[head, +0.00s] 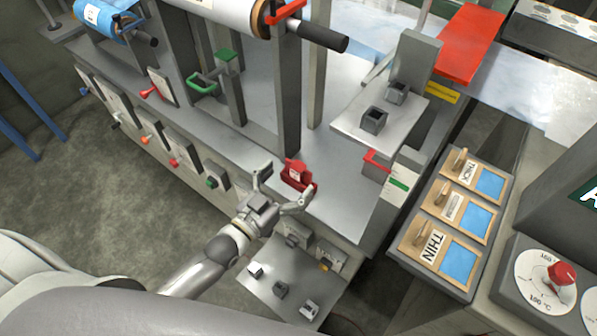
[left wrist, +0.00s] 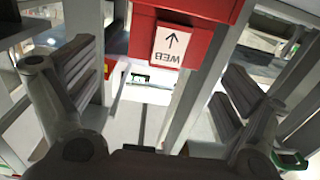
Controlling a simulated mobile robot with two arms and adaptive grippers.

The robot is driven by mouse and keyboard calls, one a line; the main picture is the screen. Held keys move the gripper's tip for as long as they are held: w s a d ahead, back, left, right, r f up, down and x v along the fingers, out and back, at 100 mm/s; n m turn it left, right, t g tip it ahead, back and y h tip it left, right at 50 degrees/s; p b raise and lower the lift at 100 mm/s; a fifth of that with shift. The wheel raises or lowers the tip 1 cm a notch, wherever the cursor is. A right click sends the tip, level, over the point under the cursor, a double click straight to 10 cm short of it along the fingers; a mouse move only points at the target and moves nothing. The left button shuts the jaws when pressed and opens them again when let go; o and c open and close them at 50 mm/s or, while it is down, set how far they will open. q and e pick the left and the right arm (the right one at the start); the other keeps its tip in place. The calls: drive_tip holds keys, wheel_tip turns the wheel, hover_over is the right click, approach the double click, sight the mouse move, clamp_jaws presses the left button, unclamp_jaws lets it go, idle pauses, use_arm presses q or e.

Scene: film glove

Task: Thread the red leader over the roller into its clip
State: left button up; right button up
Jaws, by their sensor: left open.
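A red block with a white label (head: 298,174), which looks like the leader, sits at the front edge of the machine's metal deck. In the left wrist view the red block (left wrist: 188,28) shows an arrow and the word WEB. My left gripper (head: 284,186) is open, with its fingers apart on the near side of the block; contact is not visible. A white film roll (head: 225,12) is at the top. A small red part (head: 376,161), possibly the clip, is beside a green-marked white plate. I cannot tell which bar is the task's roller. My right gripper is not in view.
Upright grey posts (head: 287,95) rise behind the red block. A raised plate with two dark square sockets (head: 380,112) stands to its right. Wooden sample boards, one marked THIN (head: 432,243), and a red dial (head: 562,273) are at right. Clear floor (head: 80,190) is at left.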

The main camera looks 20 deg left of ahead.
sight(295, 172)
use_arm(q)
drive_tip(key=x, duration=0.4)
drive_tip(key=shift+w+a+f, duration=0.2)
drive_tip(key=shift+w+a, duration=0.05)
drive_tip(key=shift+w+d, duration=0.1)
drive_tip(key=shift+w, duration=0.15)
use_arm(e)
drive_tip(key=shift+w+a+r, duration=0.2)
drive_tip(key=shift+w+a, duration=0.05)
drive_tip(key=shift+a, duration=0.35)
use_arm(q)
drive_tip(key=c, duration=1.1)
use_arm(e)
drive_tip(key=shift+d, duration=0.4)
